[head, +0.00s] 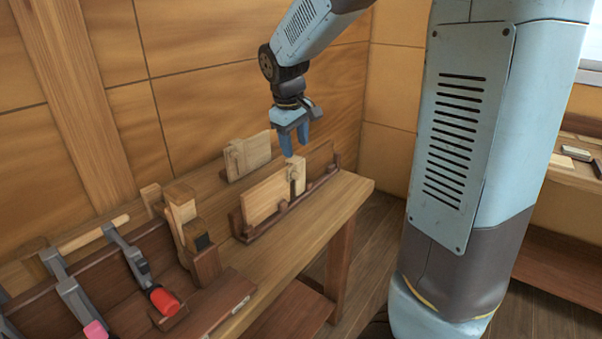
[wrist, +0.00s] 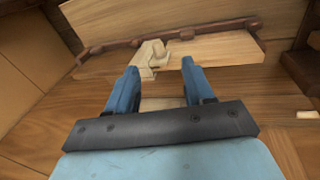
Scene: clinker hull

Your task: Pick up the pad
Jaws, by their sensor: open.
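My gripper (head: 294,146) is open and empty, pointing down just above a pale wooden block at the top edge of an upright board (head: 263,202). This block (head: 295,168), which looks like the pad, sits near the board's right end. In the wrist view my open fingers (wrist: 160,68) are apart, with the pale block (wrist: 150,56) ahead of them, nearer the left finger. The board (wrist: 215,48) runs behind it there. I see no clear contact between fingers and block, and cannot tell the exact gap.
A dark slotted rack (head: 318,186) holds the board on the bench (head: 350,186). A second pale board (head: 255,152) stands behind, towards the wall. Clamps with a red handle (head: 165,301) and a pink one (head: 96,329) crowd the left. The bench's right end is bare.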

